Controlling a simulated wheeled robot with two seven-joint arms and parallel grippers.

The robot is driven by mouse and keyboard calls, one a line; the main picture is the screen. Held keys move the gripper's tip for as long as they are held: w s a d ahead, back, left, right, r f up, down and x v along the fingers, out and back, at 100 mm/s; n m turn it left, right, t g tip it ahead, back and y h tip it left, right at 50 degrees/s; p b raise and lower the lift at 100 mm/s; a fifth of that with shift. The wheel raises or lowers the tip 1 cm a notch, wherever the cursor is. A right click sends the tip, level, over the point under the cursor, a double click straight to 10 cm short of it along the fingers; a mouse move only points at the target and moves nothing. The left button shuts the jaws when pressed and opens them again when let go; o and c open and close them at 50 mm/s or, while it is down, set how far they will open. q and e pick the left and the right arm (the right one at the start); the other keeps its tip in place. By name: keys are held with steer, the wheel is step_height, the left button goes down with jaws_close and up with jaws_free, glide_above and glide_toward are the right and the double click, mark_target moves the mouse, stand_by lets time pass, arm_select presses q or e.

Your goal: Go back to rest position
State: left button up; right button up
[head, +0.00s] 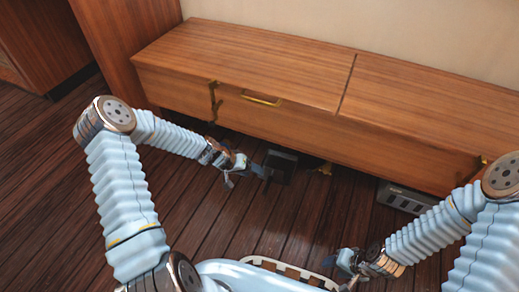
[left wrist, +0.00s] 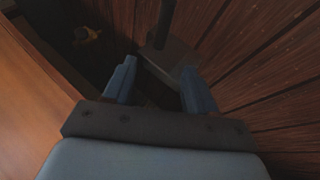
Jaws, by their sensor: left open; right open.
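My left gripper (head: 243,174) is low over the floor in front of the wooden bench. Its fingers are apart, as the left wrist view (left wrist: 158,90) also shows. A dark box-like object (head: 281,165) stands just beyond its fingertips at the bench's lower edge. In the left wrist view this dark object (left wrist: 172,52) lies ahead of the fingers, with an upright dark post; I cannot tell if they touch it. My right gripper (head: 343,262) is at the lower right, pointing left near my base. It looks empty.
The long wooden bench (head: 250,58) with brass handles runs along the wall. A white slotted rim (head: 290,268) shows at the bottom. Dark plank floor (head: 60,190) is clear at left.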

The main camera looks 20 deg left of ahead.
arm_select(q)
steer(key=s+d+f+g+y, duration=0.1)
steer(key=s+d, duration=0.3)
steer(key=s, duration=0.3)
steer(key=s+d+f+g+y, duration=0.1)
steer(key=s+d+f+g, duration=0.15)
steer(key=s, duration=0.45)
steer(key=s+d+f, duration=0.1)
steer(key=s+d, duration=0.4)
steer(key=s, duration=0.2)
step_height(320, 180, up, 15)
steer(key=s+p, duration=0.1)
steer(key=p, duration=1.4)
steer(key=shift+s+d, duration=0.15)
steer(key=shift+s, duration=0.15)
steer(key=shift+f+g, duration=0.1)
steer(key=shift+g, duration=0.15)
